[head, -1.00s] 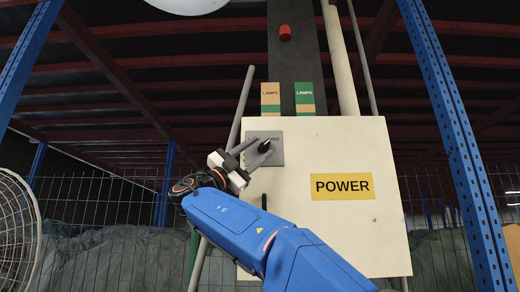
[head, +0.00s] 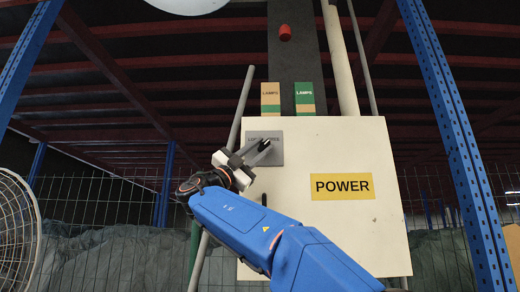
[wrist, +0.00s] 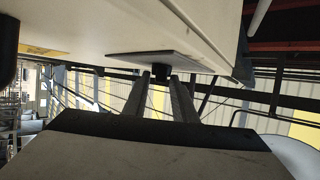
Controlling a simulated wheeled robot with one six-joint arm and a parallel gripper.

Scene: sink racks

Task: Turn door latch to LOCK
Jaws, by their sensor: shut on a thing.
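The cabinet (head: 310,235) is a cream box with a yellow POWER label. A grey latch plate (head: 277,137) with small lettering, partly covered, is at its upper left. My gripper (head: 263,147) reaches up to the plate from the lower left. The wrist view shows the plate (wrist: 165,58) and a small black latch knob (wrist: 160,72) between the two fingertips. The gripper is shut on this knob. In the head view the fingers hide most of the knob, so I cannot tell its exact angle.
A black handle (head: 264,200) is on the cabinet front below the plate. Two LAMPS boxes (head: 270,98) (head: 304,97) stand above the cabinet. A grey pipe (head: 236,120) runs close behind my gripper. A round wire guard (head: 18,235) is at far left.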

